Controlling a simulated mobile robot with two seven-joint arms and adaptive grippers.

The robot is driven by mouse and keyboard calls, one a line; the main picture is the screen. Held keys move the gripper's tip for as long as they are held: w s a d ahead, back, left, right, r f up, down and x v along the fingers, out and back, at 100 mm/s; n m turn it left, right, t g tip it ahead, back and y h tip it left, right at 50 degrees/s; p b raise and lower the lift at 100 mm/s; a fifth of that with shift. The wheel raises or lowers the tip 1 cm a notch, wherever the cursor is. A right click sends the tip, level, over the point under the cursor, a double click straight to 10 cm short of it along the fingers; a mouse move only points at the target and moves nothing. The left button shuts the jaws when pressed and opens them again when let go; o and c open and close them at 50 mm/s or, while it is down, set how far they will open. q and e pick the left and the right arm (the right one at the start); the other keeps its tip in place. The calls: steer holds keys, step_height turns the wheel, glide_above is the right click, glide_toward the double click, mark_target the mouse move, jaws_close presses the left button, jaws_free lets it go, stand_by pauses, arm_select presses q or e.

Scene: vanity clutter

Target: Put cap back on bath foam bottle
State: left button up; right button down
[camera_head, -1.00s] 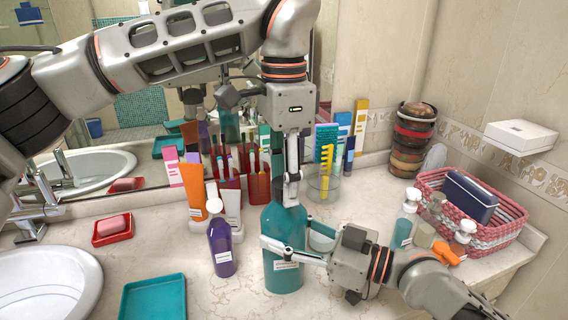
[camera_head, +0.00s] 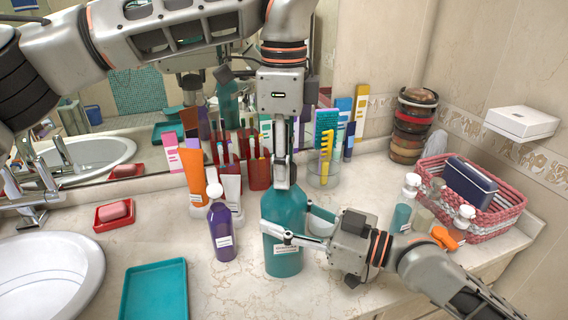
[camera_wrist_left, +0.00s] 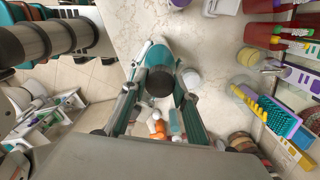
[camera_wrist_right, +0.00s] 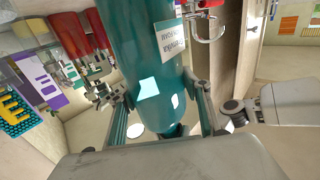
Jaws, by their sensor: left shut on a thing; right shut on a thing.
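The bath foam bottle (camera_head: 284,264) is large and teal with a white label and stands upright on the counter. It also shows in the right wrist view (camera_wrist_right: 145,55). My right gripper (camera_head: 287,222) is shut around its body from the right. My left gripper (camera_head: 284,186) points down directly above the bottle. In the left wrist view it is shut on the dark round cap (camera_wrist_left: 160,83), with the teal bottle (camera_wrist_left: 157,54) right beneath. Whether the cap touches the neck I cannot tell; the fingers hide the neck in the head view.
A purple bottle (camera_head: 221,232) stands close left of the teal bottle. Tubes and a glass with combs (camera_head: 325,165) stand behind. A teal tray (camera_head: 155,292), red soap dish (camera_head: 114,215) and basin (camera_head: 45,280) are at left. Small bottles and a basket (camera_head: 500,222) are at right.

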arm_select(q)
steer(key=m, duration=0.9)
steer(key=shift+m, duration=0.3)
steer(key=m, duration=1)
steer(key=shift+m, duration=0.3)
steer(key=m, duration=0.5)
steer(key=shift+f, duration=0.1)
steer(key=m, duration=0.9)
steer(key=shift+d, duration=0.1)
steer(key=m, duration=0.5)
steer(key=o, duration=1.3)
